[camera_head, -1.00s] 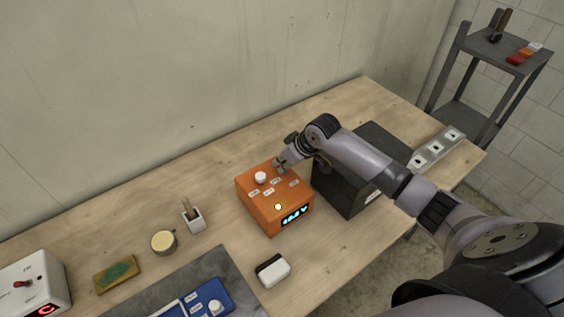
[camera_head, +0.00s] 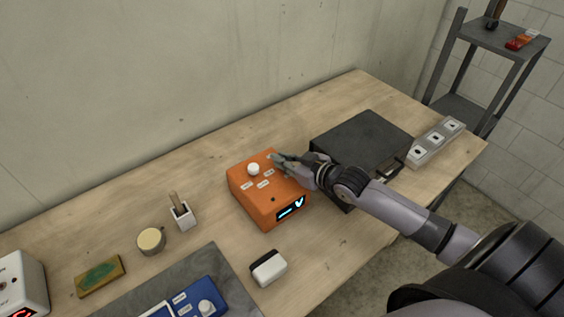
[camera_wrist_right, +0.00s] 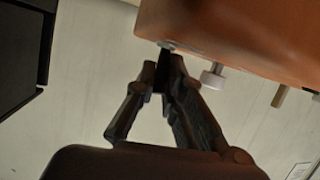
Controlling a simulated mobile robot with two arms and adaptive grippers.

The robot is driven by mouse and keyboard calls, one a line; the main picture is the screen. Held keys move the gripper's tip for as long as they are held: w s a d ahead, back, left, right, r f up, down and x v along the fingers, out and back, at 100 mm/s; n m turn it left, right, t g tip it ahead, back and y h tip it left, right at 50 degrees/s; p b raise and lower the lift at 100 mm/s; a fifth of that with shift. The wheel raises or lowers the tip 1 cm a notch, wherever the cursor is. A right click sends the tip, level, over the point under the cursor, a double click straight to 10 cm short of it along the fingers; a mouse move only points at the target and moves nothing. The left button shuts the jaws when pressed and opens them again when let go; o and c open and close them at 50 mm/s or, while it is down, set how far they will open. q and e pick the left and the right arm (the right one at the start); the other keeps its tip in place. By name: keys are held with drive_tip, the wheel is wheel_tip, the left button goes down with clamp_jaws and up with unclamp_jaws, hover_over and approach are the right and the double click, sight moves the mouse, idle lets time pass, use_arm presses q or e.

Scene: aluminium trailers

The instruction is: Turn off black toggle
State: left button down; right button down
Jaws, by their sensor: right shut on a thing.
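The orange box (camera_head: 257,204) stands on the table, with a white knob (camera_head: 253,169) and small white labels on top. Its front display shows a dash and a V, and the small round lamp (camera_head: 273,199) is dark. My right gripper (camera_head: 278,158) reaches in from the right to the box's back right top corner. In the right wrist view, the gripper (camera_wrist_right: 166,68) is shut at the edge of the orange box (camera_wrist_right: 240,35), by the white knob (camera_wrist_right: 213,77). The black toggle is hidden by the fingers, which are closed on it. My left gripper is out of view.
A dark grey box (camera_head: 362,141) stands close on the right, under my right arm, with a grey switch strip (camera_head: 435,142) beyond. A white-and-black block (camera_head: 269,268) lies in front. A blue panel (camera_head: 205,289), round tin (camera_head: 151,241) and brush holder (camera_head: 182,216) are left.

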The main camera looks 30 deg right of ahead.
drive_tip(key=shift+s, duration=0.1)
idle(0.4)
drive_tip(key=c, duration=1.7)
unclamp_jaws()
drive_tip(key=shift+o, duration=0.2)
drive_tip(key=v, duration=1.2)
drive_tip(key=shift+f, duration=0.2)
